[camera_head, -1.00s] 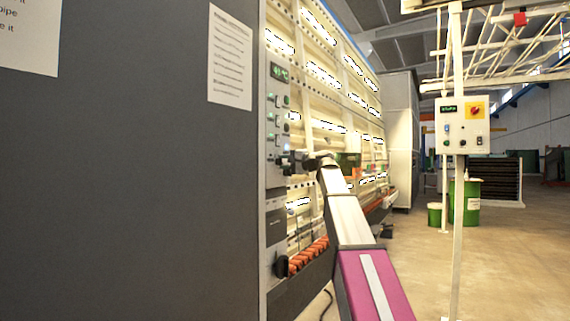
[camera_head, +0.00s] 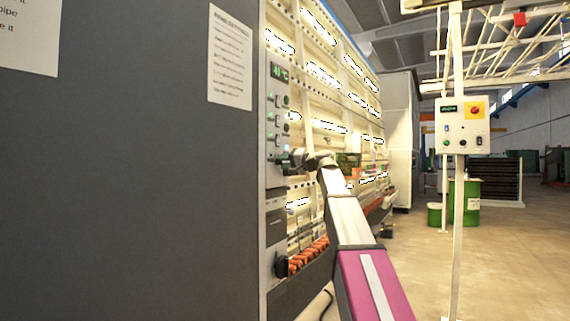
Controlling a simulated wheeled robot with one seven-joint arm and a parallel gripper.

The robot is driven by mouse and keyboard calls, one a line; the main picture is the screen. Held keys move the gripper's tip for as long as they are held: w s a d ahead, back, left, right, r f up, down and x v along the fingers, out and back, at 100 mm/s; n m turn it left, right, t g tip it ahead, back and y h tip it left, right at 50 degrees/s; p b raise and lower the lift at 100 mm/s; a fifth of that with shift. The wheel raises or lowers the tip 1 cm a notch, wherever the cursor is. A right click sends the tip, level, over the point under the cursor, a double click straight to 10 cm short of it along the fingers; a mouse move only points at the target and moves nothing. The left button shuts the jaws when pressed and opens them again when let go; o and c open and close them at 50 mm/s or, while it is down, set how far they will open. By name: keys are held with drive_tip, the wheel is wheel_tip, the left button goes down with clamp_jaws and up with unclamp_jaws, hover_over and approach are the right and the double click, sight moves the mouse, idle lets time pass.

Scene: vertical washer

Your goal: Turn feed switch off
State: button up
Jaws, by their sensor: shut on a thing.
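The washer's narrow grey control panel (camera_head: 274,205) stands at the near edge of the machine. It carries a green-lit display (camera_head: 279,71) and a column of small switches and round buttons; their labels are too small to read, so I cannot tell the feed switch by its name. My gripper (camera_head: 290,161) is at the panel, at the height of the lowest switches below the display. It is shut on a small panel switch, which the gripper mostly hides. The switch's on or off position cannot be made out.
A large dark grey cabinet wall (camera_head: 130,180) fills the left. A black rotary knob (camera_head: 281,266) sits low on the panel. A white control box (camera_head: 462,125) hangs on a post at right, with green bins (camera_head: 466,203) behind. The floor at right is mostly clear.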

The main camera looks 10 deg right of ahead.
drive_tip(key=o, duration=0.9)
drive_tip(key=shift+s, duration=0.1)
drive_tip(key=v, duration=1)
drive_tip(key=shift+s+d, duration=0.2)
drive_tip(key=shift+d, duration=0.1)
